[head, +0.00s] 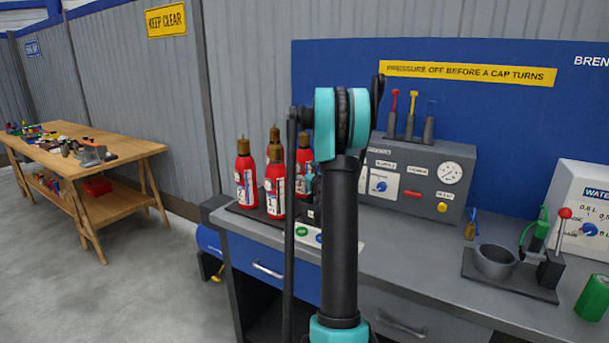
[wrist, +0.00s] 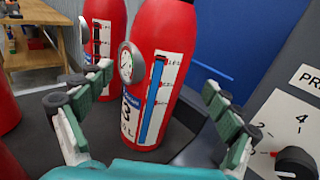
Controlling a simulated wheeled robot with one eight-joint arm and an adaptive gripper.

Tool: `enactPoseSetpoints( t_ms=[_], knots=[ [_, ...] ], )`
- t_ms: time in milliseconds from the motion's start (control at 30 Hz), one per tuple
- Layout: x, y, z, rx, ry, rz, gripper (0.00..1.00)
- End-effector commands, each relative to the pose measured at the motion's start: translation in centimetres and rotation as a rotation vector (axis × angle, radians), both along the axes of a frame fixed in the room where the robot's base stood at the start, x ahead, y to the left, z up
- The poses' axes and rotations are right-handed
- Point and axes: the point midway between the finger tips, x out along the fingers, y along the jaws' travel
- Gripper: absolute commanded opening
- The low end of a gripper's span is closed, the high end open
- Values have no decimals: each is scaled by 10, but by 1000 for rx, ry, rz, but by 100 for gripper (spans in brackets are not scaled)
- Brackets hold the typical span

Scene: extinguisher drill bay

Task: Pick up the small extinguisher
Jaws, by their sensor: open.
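Several red extinguishers with brass tops stand upright on a dark tray (head: 249,212) at the bench's left end: one at the left (head: 246,180), one in front (head: 275,190), one behind (head: 274,137) and one at the right (head: 303,157), partly behind my arm. I cannot tell which is the small one by size. In the wrist view a red extinguisher (wrist: 187,35) with a round gauge and a "3 L" label stands between the fingers of my gripper (wrist: 157,85). My gripper is open, one finger on each side. Its top is out of that view.
A grey control box (head: 425,170) with levers and dials stands right of the extinguishers; its dial panel (wrist: 285,120) is close to the right finger. Another red extinguisher (wrist: 104,15) stands close behind. A wooden table (head: 125,155) is at far left.

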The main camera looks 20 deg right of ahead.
Motion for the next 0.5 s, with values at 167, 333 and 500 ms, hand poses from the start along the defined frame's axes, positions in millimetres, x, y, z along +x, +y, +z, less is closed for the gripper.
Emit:
enactPoseSetpoints(
  t_ms=[167,333,500],
  knots=[
    [26,2,1,0,0,2,91],
    [44,-1,1,0,0,1,91],
    [45,-1,1,0,0,0,91]
  ],
)
